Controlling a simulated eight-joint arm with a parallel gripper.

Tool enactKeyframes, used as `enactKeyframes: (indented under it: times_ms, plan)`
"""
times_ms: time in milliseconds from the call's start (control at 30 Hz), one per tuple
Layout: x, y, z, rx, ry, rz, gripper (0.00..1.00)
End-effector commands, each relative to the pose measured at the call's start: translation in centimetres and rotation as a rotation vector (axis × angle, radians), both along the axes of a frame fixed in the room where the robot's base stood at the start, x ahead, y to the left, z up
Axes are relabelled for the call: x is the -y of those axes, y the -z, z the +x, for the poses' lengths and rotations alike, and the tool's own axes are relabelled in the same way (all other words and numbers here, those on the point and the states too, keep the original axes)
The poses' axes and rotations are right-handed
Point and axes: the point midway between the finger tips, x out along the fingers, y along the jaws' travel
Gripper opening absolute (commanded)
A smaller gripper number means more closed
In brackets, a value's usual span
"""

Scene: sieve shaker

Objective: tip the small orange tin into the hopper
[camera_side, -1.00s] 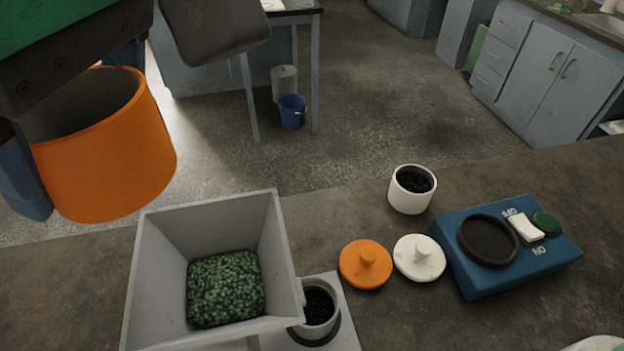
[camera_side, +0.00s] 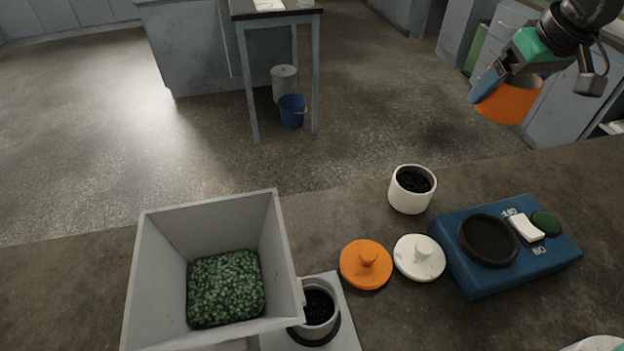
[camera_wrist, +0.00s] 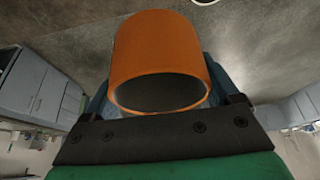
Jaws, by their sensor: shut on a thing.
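The small orange tin (camera_side: 511,100) is up at the right in the side view, above and beyond the bench's far edge. My gripper (camera_side: 492,88) is shut on it and holds it tilted. In the wrist view the tin (camera_wrist: 160,50) sits between the fingers with its dark open mouth facing the camera; no contents show inside. The grey square hopper (camera_side: 160,262) stands at the front left of the bench with green granules (camera_side: 226,287) at its bottom. The tin is far to the right of the hopper.
A white tin (camera_side: 411,190) with dark contents stands mid-bench. An orange lid (camera_side: 365,264) and a white lid (camera_side: 419,257) lie in front of it. A blue switch box (camera_side: 505,272) is at the right. A grey cup (camera_side: 318,306) with dark contents stands beside the hopper.

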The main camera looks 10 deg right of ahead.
Motion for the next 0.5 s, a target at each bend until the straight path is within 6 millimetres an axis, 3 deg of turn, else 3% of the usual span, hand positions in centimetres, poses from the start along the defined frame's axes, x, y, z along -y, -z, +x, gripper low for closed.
enactKeyframes:
  times_ms: [167,500]
  plan:
    - [-1.2,-1.4,0.5,0.0,-0.038,-0.001,0.25]
    - [-1.2,-3.6,0.5,0.0,-0.037,0.0,0.25]
